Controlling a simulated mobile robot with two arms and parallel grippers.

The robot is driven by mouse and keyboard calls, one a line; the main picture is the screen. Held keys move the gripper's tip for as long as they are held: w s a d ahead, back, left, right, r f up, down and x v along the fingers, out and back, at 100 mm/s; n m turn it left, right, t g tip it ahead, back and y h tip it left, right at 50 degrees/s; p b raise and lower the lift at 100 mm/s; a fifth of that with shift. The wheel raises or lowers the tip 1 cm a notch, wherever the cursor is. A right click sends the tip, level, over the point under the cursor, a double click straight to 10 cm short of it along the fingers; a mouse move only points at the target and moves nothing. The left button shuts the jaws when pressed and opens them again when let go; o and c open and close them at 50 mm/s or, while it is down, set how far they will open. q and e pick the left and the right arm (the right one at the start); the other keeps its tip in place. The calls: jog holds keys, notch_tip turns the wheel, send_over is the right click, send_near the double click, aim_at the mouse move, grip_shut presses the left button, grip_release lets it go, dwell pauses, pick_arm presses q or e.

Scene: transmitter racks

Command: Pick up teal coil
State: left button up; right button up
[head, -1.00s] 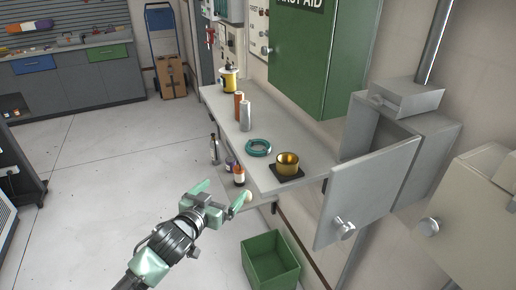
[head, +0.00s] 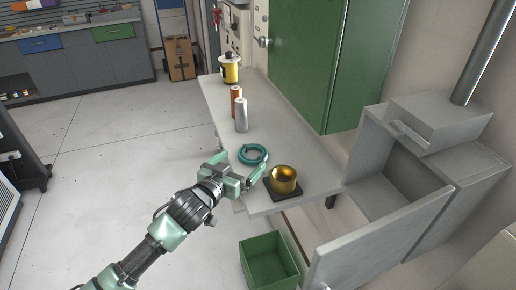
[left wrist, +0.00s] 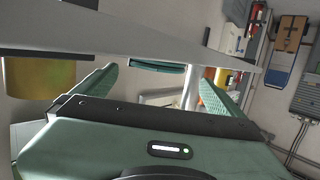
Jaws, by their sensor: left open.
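The teal coil (head: 252,154) lies flat on the grey wall shelf (head: 272,125), near its front edge. In the left wrist view its edge (left wrist: 157,67) shows as a thin teal strip at the shelf edge, between the finger directions. My left gripper (head: 245,166) is open and empty, at the shelf's front edge close beside the coil. Its fingers point toward the coil, one on either side of it in the picture. Whether a finger touches the coil cannot be told. My right gripper is not in view.
A gold cup (head: 284,181) on a black pad stands just right of the coil. A silver cylinder (head: 242,115), an orange cylinder (head: 236,95) and a yellow canister (head: 229,70) stand farther back. A green bin (head: 268,262) sits below; an open grey cabinet door (head: 375,250) is at right.

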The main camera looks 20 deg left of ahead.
aim_at(257, 149)
pick_arm(q)
jog(key=shift+w+d, duration=0.1)
jog(key=shift+w, duration=0.2)
jog(key=shift+w+d+r+p, duration=0.15)
jog(key=shift+w+p, duration=0.2)
jog(key=shift+p, duration=0.1)
jog(key=x, duration=0.2)
jog(key=p+x, duration=0.1)
jog(key=x, duration=0.1)
jog(key=shift+s+d+f, duration=0.1)
jog(key=shift+d+f, duration=0.1)
jog(key=shift+f, duration=0.05)
jog(key=shift+w+f, duration=0.1)
jog(key=shift+w, duration=0.15)
jog(key=shift+s, duration=0.15)
jog(key=shift+c, duration=0.3)
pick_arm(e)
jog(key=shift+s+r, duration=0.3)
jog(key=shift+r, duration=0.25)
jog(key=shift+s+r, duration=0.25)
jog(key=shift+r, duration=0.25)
pick_arm(q)
jog(key=c, duration=1.4)
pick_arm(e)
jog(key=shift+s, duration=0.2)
